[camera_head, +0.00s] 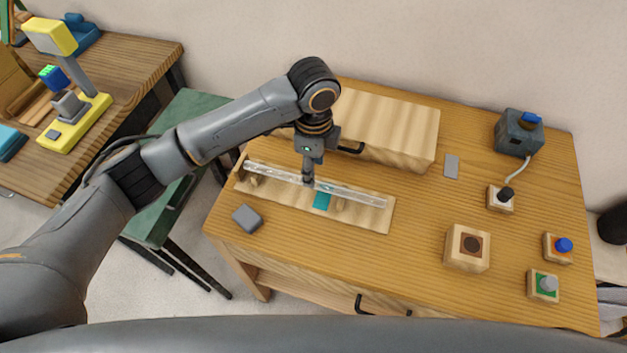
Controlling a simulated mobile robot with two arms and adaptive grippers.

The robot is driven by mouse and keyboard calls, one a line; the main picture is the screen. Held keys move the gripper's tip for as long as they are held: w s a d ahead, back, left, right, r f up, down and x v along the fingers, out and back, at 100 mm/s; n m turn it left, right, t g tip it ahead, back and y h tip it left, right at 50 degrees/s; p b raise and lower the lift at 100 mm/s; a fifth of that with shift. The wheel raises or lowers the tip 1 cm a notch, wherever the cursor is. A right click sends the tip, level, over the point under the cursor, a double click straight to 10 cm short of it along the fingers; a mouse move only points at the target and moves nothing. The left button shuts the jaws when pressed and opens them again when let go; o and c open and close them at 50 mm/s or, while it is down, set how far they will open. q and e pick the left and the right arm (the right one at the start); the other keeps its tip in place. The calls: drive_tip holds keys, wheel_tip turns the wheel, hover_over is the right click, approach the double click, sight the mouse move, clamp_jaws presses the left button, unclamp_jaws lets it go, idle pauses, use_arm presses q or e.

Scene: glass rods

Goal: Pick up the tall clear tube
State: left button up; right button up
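The long clear tube (350,194) lies lengthwise over a pale wooden board (378,217) on the table, running from upper left to lower right. Small wooden supports (340,204) show beneath it, and a teal patch (321,201) is on the board near its middle. My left gripper (308,182) points down at the middle of the tube, with its fingertips at the tube's height. The fingers look narrow from here, and I cannot tell whether they are closed around the tube. My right gripper is not in view.
A wooden box (400,135) with a dark handle stands close behind my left gripper. A grey block (247,218) lies left of the board. Wooden blocks with knobs (467,248) and a grey device (518,132) stand at the right.

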use_arm(q)
drive_tip(key=shift+f, duration=0.4)
wheel_tip(320, 180, down, 4)
drive_tip(key=shift+w+a+r+p, duration=0.1)
drive_tip(key=shift+r+p, duration=0.1)
drive_tip(key=shift+p, duration=0.6)
drive_tip(key=shift+f, duration=0.45)
drive_tip(key=shift+c, duration=0.2)
clamp_jaws()
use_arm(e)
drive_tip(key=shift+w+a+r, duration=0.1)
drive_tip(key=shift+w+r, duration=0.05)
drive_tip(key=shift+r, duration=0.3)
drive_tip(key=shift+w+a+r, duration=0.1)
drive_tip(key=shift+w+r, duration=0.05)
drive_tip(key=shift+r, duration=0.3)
